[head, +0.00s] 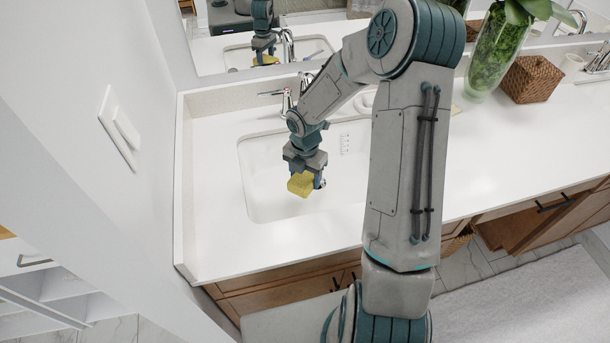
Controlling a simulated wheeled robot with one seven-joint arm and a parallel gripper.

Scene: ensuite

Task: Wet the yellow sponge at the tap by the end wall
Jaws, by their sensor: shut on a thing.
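The yellow sponge (300,184) is in my gripper (305,176), which is shut on it. My gripper points down and holds the sponge over the white sink basin (262,200) by the end wall. The chrome tap (287,98) stands behind the basin, partly hidden behind my arm. Its spout end is hard to make out behind my gripper. I cannot tell whether water runs or whether the sponge is wet.
A mirror (225,45) rises behind the sink. The end wall (75,110) bounds the left.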

